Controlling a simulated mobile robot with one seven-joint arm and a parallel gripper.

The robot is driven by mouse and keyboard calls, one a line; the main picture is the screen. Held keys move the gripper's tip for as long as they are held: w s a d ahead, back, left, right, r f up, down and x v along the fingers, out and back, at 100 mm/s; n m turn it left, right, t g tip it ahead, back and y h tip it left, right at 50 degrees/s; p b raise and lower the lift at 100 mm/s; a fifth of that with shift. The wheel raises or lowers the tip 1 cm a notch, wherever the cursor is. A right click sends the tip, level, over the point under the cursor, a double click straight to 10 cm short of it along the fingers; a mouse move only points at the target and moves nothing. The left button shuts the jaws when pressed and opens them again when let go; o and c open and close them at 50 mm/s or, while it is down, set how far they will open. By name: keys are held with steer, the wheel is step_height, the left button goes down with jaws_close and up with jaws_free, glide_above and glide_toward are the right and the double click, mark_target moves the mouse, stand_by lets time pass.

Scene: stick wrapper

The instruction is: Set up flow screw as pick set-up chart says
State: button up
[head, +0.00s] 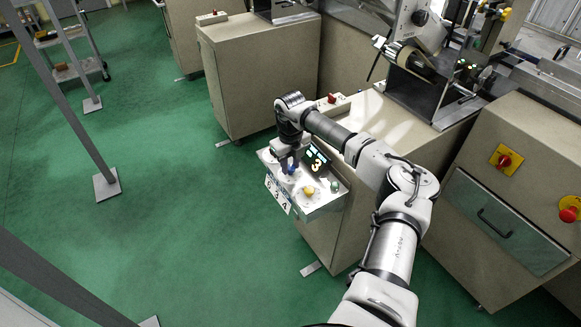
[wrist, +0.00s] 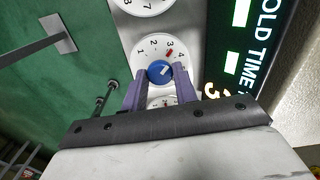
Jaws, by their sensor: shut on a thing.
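My gripper (wrist: 160,75) is shut on a blue knob (wrist: 158,71) in the wrist view, with one purple finger on each side. The knob sits on a white numbered dial (wrist: 142,44). Its white line tilts up and right, towards a red mark (wrist: 169,52) near the 3 and 4. In the head view my gripper (head: 290,163) reaches down onto the control panel (head: 322,199) and mostly covers the blue knob (head: 291,170). A yellow knob (head: 308,191) sits nearer the front. A white chart (head: 278,194) hangs on the panel's edge; its digits are too small to read surely.
A dark display (head: 317,158) shows a 3 beside the knobs; the wrist view shows "OLD TIME" on the display (wrist: 240,60). Another dial (wrist: 150,5) lies above. The beige cabinet (head: 330,225) carries the panel. Green floor (head: 190,230) is open at left, with grey posts.

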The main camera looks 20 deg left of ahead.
mark_target(290, 167)
steer(key=shift+n+b, duration=0.35)
steer(key=shift+n, duration=0.45)
steer(key=o, duration=1)
steer(key=shift+c, duration=0.2)
step_height(290, 167, up, 14)
steer(key=b, duration=0.2)
steer(key=shift+b, duration=0.4)
